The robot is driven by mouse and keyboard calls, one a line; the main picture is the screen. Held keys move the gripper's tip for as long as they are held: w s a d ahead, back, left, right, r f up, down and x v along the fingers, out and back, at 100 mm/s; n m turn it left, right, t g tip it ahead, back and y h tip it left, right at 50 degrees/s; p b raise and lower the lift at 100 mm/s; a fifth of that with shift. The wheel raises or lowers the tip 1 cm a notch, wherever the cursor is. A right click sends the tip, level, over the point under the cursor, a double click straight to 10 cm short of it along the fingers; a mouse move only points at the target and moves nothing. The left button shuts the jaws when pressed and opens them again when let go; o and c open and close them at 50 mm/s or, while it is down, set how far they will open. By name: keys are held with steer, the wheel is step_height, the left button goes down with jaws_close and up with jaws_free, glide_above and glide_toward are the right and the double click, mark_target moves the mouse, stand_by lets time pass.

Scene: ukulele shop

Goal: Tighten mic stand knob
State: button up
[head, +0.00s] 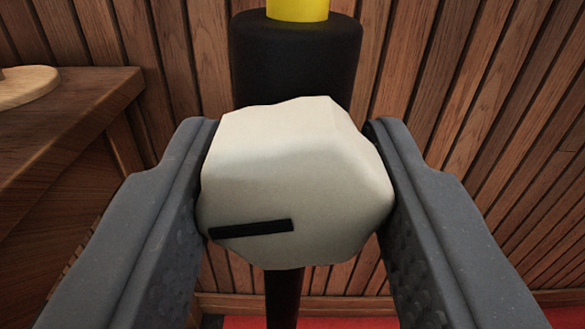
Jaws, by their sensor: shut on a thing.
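The mic stand knob (296,180) is off-white and faceted, with a dark bar-shaped mark low on its face. The mark slopes slightly, its right end a little higher. My gripper (292,185) is shut on the knob, one grey finger against its left side and one against its right. The mic stand (296,60) stands upright behind the knob, with a thick black collar, a yellow section at the top and a thin black pole below. The knob hides the middle of the stand, where the two meet.
A wooden table or cabinet (70,120) stands at the left, with a pale round wooden thing (25,85) on its top. A wall of slanting wooden slats (480,110) fills the background. A strip of red floor (240,321) shows at the bottom.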

steer(key=shift+m, duration=0.8)
steer(key=o, duration=1)
steer(key=shift+s, duration=0.4)
steer(key=s+p, duration=0.2)
steer(key=s, duration=1.1)
steer(key=shift+a+p, duration=0.2)
steer(key=shift+p, duration=0.15)
